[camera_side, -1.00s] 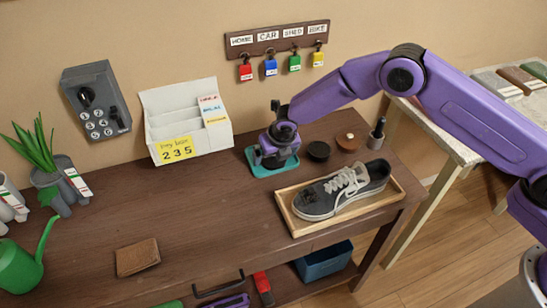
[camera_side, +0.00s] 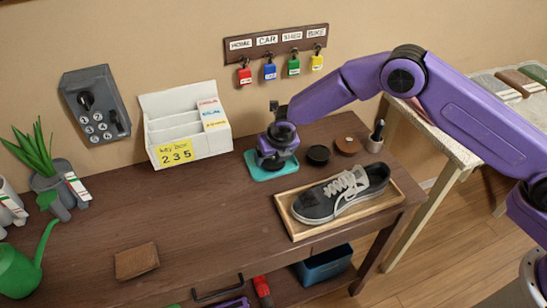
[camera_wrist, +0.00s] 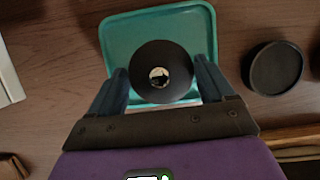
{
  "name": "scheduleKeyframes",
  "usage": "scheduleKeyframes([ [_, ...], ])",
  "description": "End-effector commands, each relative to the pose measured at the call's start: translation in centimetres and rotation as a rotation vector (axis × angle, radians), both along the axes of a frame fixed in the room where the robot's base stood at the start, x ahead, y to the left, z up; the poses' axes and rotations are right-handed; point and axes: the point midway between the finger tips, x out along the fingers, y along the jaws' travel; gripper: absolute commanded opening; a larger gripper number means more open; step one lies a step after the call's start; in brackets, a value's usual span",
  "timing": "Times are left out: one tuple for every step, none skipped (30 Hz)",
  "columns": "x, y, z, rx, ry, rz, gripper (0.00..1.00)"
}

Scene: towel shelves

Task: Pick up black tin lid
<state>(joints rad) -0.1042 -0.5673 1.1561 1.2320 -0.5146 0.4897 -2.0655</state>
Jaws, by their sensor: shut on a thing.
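A round black lid (camera_wrist: 144,60) with a small shiny knob at its centre lies between the fingers of my gripper (camera_wrist: 161,76) in the wrist view. My gripper is shut on it, over the teal tray (camera_wrist: 120,30). In the side view my gripper (camera_side: 271,160) points down at the tray (camera_side: 256,173), and the lid is mostly hidden beneath it. I cannot tell exactly how far the lid is above the tray. A second black round piece (camera_side: 318,154) sits on the table just right of the tray; it also shows in the wrist view (camera_wrist: 275,68).
A wooden tray (camera_side: 296,235) with a grey shoe (camera_side: 318,205) stands in front on the right. A white key box (camera_side: 190,128) is at the left.

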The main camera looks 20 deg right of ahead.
Motion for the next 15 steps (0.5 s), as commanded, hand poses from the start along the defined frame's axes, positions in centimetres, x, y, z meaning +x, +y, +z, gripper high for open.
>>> scheduleKeyframes([
  [0.1,0.0,0.7,0.001,-0.002,-0.001,0.53],
  [0.1,0.0,1.1,0.002,-0.003,0.001,0.53],
  [0.0,0.0,1.7,0.001,-0.002,0.001,0.53],
  [0.0,0.0,2.2,0.002,-0.003,0.001,0.53],
  [-0.3,-0.2,2.5,0.0,0.0,0.001,0.53],
  [-0.7,-0.4,3.0,-0.001,-0.001,0.002,0.53],
  [-1.0,-0.6,3.3,-0.001,-0.001,0.002,0.53],
  [-1.3,-0.7,3.8,0.001,-0.001,0.001,0.53],
  [-1.8,-1.0,4.4,0.001,-0.001,0.001,0.53],
  [-2.1,-1.2,5.0,0.001,-0.001,0.001,0.53],
  [-2.5,-1.4,5.5,0.001,-0.001,0.001,0.53],
  [-3.1,-1.7,6.2,0.0,-0.001,0.002,0.53],
  [-3.5,-1.9,6.7,0.0,-0.002,0.002,0.53],
  [-3.8,-2.1,7.3,0.001,-0.002,0.003,0.53],
  [-4.3,-2.4,8.0,0.001,-0.002,0.001,0.53],
])
